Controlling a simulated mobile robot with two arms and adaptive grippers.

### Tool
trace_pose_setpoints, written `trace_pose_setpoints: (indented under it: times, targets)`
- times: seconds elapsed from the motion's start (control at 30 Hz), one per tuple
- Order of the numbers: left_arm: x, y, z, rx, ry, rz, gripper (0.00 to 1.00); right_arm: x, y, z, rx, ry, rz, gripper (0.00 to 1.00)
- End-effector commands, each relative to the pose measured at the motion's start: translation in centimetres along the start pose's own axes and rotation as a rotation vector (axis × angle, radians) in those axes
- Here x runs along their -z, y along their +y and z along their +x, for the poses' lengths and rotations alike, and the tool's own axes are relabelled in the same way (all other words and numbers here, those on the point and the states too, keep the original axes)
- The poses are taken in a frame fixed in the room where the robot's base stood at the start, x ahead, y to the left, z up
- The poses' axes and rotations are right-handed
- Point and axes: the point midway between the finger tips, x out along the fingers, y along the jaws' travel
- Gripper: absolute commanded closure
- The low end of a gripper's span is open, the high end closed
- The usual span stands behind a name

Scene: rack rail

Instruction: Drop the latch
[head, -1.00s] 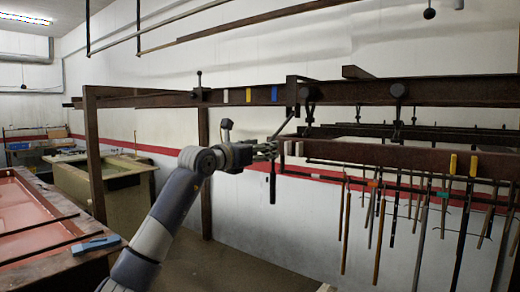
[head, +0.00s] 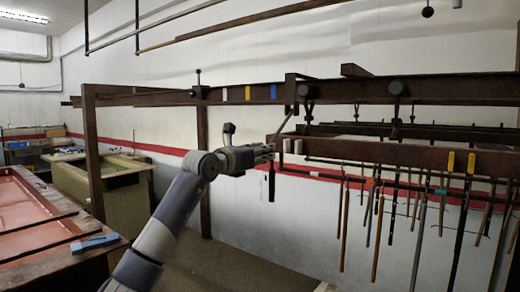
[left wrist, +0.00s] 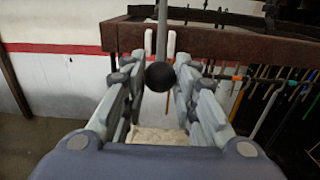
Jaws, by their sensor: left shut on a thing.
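My left gripper (head: 268,152) is at the left end of the lower brown beam, shut on a thin grey rod (head: 283,124), which seems to be the latch's handle. In the left wrist view the rod (left wrist: 162,30) runs up between the two fingers and has a black ball (left wrist: 160,76) at its near end. The fingers (left wrist: 158,60) stand either side of it; the exact contact is hard to see. A dark hanging piece (head: 271,186) shows just below the gripper. My right gripper is not in view.
The lower beam (head: 400,154) carries several hanging rods on the right. An upper rail (head: 350,92) runs above, with a black upright lever (head: 198,85) on it. A brown post (head: 95,150) and a red-topped tank (head: 35,220) stand left. The floor below the gripper is clear.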

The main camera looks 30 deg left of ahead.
Motion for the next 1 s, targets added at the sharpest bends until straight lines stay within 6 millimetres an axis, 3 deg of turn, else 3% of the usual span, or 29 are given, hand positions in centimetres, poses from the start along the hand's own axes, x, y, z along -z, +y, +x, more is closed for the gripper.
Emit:
trace_pose_setpoints:
  times: [0.13,1.0]
  targets:
    - [1.6,-0.1,1.0,0.001,0.007,0.000,0.87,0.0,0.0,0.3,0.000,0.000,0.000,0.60]
    - [5.1,-0.1,5.4,0.002,0.010,-0.002,0.87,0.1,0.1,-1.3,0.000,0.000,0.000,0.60]
